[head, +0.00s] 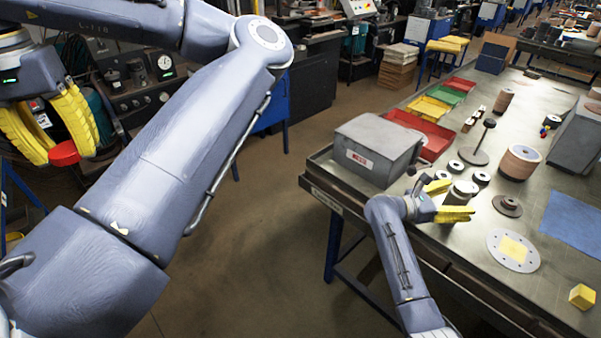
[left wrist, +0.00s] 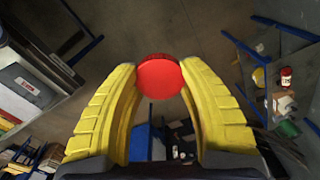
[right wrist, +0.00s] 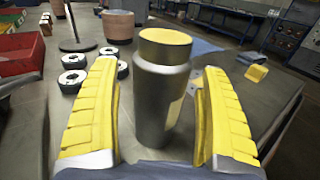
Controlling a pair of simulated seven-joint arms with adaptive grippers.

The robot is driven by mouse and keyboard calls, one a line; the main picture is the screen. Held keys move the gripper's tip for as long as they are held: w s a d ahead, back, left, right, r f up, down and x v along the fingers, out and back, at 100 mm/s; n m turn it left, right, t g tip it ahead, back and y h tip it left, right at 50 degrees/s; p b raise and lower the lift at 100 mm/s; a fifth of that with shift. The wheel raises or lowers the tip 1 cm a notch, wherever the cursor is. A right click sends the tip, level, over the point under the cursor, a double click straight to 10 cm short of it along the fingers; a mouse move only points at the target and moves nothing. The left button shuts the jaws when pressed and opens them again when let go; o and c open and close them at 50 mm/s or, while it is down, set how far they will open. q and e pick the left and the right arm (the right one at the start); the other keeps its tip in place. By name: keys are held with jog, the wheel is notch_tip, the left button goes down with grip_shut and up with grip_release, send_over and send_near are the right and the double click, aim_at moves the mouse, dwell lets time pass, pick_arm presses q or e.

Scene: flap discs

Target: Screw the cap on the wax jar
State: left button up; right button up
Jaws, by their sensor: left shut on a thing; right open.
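The red cap (head: 65,153) is round and is held between the yellow fingertips of my left gripper (head: 68,138), far left in the head view and off the bench. It also shows at the fingertips in the left wrist view (left wrist: 159,78), with floor behind it. The wax jar (right wrist: 163,100) is a grey metal cylinder with a narrower neck and a yellow top, uncapped and upright on the bench. In the head view the jar (head: 461,190) stands between the fingers of my right gripper (head: 449,201). That gripper is open, with a gap visible on both sides of the jar in the right wrist view.
A grey box (head: 377,150) stands on the bench (head: 460,270) left of the jar. Red, yellow and green trays (head: 435,105) lie behind it. Several small rings (right wrist: 74,80), a disc stack (head: 519,163), a round plate (head: 502,240) and a yellow cube (head: 582,296) are near.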

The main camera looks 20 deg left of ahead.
jog(key=shift+w+d, duration=0.1)
jog(key=shift+d, duration=0.1)
dwell(0.3)
jog(key=c, duration=1.7)
jog(key=shift+o, duration=0.2)
jog(key=shift+r, duration=0.15)
notch_tip(320, 180, up, 20)
